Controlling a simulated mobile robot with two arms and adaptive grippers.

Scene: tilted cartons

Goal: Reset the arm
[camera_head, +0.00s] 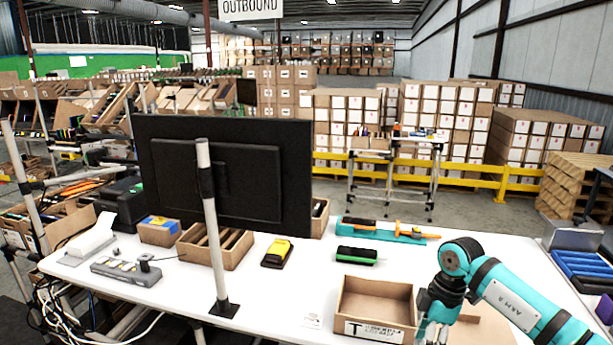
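My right arm, teal and dark grey, comes in from the right edge. Its gripper (435,330) points down at the bottom of the view, close beside the right side of an open cardboard carton (376,323). The fingertips are partly cut off by the frame's lower edge, so I cannot tell whether they are open or shut, or whether they touch anything. The carton has a white label on its front and looks empty. My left arm and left gripper are not in view.
A white table (290,290) holds a black monitor (225,170) on a pole, a yellow-black device (277,253), a green-black item (357,256), a teal tool (385,230) and another cardboard box (232,257). Blue trays (585,270) stand at right. The table's middle is clear.

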